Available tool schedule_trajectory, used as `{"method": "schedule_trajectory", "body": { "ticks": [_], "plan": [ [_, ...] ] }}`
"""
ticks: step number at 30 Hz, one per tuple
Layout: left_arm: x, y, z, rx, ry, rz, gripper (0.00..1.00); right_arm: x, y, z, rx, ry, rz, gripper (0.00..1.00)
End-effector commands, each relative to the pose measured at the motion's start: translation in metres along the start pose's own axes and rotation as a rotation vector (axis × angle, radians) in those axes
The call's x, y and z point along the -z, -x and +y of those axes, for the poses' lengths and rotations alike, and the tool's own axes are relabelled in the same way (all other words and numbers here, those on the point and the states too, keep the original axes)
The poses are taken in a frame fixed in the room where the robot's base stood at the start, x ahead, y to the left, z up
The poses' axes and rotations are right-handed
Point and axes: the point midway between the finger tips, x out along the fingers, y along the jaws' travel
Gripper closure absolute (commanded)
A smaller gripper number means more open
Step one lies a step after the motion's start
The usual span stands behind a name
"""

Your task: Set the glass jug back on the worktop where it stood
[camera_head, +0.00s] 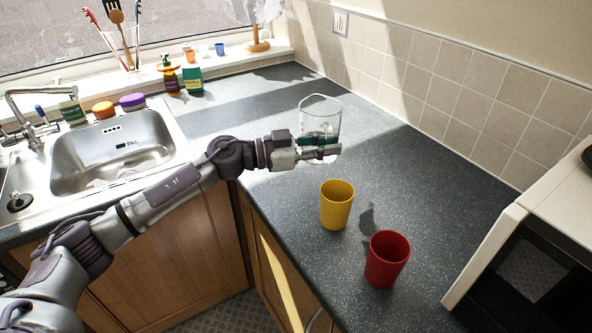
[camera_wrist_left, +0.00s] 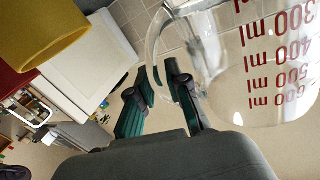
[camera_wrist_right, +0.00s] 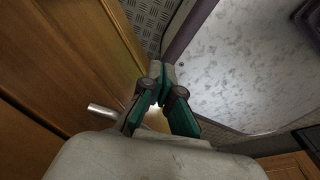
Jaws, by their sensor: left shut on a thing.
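The clear glass jug (camera_head: 319,113) is upright at the middle of the worktop (camera_head: 415,185) in the head view. My left gripper (camera_head: 318,152) reaches it from the left and is shut on it, with its fingers low on the jug. In the left wrist view the jug (camera_wrist_left: 225,60) fills the upper right, with red millilitre marks, and its handle (camera_wrist_left: 153,48) runs down to the fingers. I cannot tell whether the jug's base touches the worktop. My right gripper (camera_wrist_right: 162,72) shows only in its wrist view, fingertips together and empty, near wooden cupboard fronts.
A yellow cup (camera_head: 336,207) and a red cup (camera_head: 386,262) stand nearer me, right of the arm. A microwave-like appliance (camera_head: 520,260) is at the right. The sink (camera_head: 120,150) is left, bottles (camera_head: 192,75) at the back. Worktop behind and right of the jug is clear.

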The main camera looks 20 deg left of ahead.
Motion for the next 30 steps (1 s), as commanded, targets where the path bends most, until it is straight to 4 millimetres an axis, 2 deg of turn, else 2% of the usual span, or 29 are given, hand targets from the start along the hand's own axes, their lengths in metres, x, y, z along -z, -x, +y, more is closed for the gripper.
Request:
{"method": "schedule_trajectory", "body": {
  "ticks": [1,6,11,17,24,30],
  "plan": [
    [-0.01,0.008,-0.008,0.006,0.001,0.001,1.0,-0.001,-0.004,0.0,0.0,0.0,-0.002,1.0],
    [-0.033,0.032,-0.027,0.004,-0.001,0.002,1.0,-0.002,-0.007,0.0,0.0,0.0,-0.002,1.0],
    [-0.044,0.044,-0.037,0.001,-0.002,0.003,1.0,-0.002,-0.008,0.0,0.0,0.0,-0.002,1.0],
    [-0.055,0.046,-0.037,-0.001,-0.002,0.004,1.0,-0.001,-0.008,0.0,0.0,0.0,-0.001,1.0],
    [-0.085,0.046,-0.031,-0.001,-0.002,0.004,1.0,-0.001,-0.007,0.0,0.0,0.0,0.0,1.0],
    [-0.085,0.047,-0.031,-0.001,-0.005,0.004,1.0,0.001,-0.008,0.0,0.0,0.0,0.001,1.0]
  ]
}}
